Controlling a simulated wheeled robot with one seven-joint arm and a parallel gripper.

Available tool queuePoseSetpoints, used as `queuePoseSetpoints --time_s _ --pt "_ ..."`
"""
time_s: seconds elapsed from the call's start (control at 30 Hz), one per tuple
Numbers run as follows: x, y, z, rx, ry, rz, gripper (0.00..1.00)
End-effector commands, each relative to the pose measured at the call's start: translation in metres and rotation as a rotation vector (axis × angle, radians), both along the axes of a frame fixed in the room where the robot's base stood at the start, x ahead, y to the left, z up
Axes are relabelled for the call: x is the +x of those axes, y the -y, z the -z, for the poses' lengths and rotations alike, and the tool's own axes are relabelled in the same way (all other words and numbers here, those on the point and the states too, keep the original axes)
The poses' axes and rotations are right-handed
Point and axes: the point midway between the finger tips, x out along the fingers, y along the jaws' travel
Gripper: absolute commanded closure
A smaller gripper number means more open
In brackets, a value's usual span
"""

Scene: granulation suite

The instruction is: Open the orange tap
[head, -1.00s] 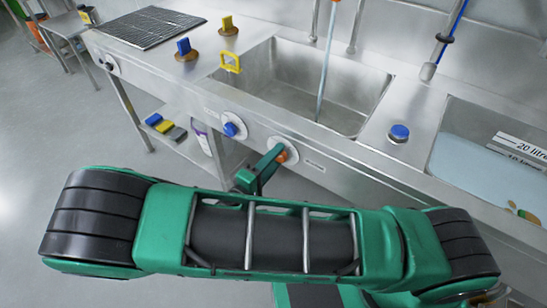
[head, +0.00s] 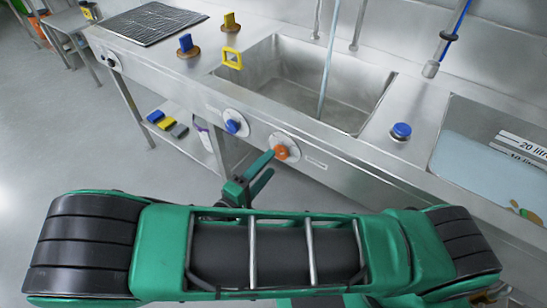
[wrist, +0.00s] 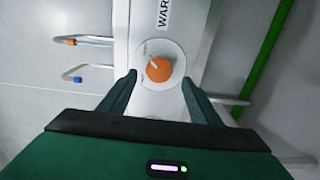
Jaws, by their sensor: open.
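The orange tap (head: 281,152) is a round knob on a white dial plate (head: 291,143) on the front panel of the steel sink unit. In the wrist view the orange tap (wrist: 159,69) sits just beyond and between my two fingertips, with a pale pointer mark aimed to the upper left. My gripper (head: 269,165) is open and empty, a short way in front of the knob and apart from it. In the wrist view my gripper (wrist: 159,80) shows a finger on either side of the knob.
A blue knob (head: 233,126) on a similar dial is left of the orange one. A blue button (head: 400,131) is at right. Open floor lies at left.

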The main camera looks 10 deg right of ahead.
Motion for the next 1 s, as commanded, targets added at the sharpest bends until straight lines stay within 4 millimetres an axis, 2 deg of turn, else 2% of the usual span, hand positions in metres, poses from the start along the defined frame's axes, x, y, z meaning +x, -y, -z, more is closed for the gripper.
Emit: queuePoseSetpoints --time_s 0.1,0.33,1.0 --pt "-0.016 -0.017 0.001 0.001 0.0 -0.004 0.43" --pt "-0.034 -0.034 0.0 0.0 0.0 -0.001 0.43" --pt "-0.037 -0.037 0.0 0.0 -0.001 0.0 0.43"
